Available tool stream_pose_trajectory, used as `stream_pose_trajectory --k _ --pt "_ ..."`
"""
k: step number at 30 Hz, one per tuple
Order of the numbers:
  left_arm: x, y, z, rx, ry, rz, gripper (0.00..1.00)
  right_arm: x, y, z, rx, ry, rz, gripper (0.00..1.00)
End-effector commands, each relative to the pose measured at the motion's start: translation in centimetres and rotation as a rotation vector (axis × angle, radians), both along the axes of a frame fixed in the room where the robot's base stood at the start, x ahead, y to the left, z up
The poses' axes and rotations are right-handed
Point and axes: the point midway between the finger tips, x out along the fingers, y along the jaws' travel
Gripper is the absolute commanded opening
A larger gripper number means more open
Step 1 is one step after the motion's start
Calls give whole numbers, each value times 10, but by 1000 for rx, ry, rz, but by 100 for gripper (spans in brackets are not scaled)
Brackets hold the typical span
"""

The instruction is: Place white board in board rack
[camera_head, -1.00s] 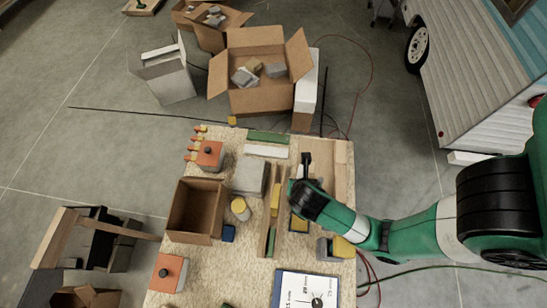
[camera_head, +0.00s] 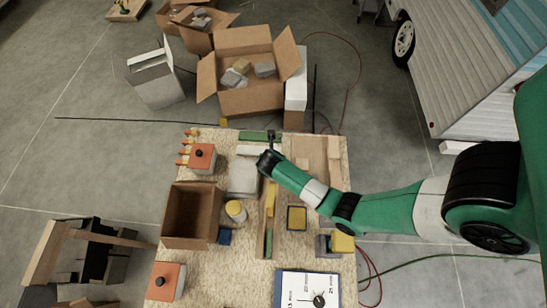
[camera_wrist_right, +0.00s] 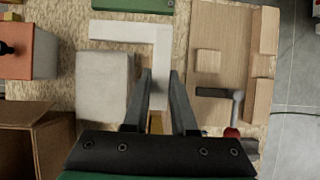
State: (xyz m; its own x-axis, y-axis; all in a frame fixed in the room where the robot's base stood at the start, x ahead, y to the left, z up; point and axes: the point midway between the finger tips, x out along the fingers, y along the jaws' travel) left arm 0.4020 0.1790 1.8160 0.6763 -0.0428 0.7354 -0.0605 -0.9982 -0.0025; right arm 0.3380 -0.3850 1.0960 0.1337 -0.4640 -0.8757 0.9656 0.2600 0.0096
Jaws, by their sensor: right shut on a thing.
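My right gripper (camera_head: 268,158) is over the table's far part, just right of the grey box. In the wrist view its fingers (camera_wrist_right: 161,95) straddle a white board (camera_wrist_right: 161,65), and it is shut on it. The board's far end meets or overlaps another white strip (camera_wrist_right: 118,30) lying crosswise; I cannot tell whether they touch. That strip shows in the head view (camera_head: 248,150). A narrow wooden rack (camera_head: 262,232), holding yellow (camera_head: 270,200) and green (camera_head: 268,244) boards, stands nearer, below the gripper in the picture. My left gripper is not in view.
The grey box (camera_wrist_right: 104,82) is close left of the fingers. A wooden tray (camera_wrist_right: 212,30) with a small block is to the right. An open cardboard box (camera_head: 189,215), yellow-lidded jar (camera_head: 236,210) and orange-topped box (camera_head: 203,157) stand left. A green board (camera_head: 255,136) lies at the far edge.

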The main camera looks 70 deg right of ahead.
Motion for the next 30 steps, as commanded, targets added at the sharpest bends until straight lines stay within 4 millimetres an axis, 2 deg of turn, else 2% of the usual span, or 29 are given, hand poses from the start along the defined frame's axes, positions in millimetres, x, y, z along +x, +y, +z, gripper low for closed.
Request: stream_pose_trajectory --k 3,14,15,20,30 --pt "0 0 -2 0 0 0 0 -2 1 -19 1 5 1 0" --pt "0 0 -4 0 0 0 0 -1 1 -25 0 3 1 0" --pt "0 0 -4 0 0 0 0 -2 1 -26 1 3 1 26" --pt "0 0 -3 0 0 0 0 -2 1 -25 1 3 1 55" --pt "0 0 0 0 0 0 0 -1 1 -20 0 2 1 55"
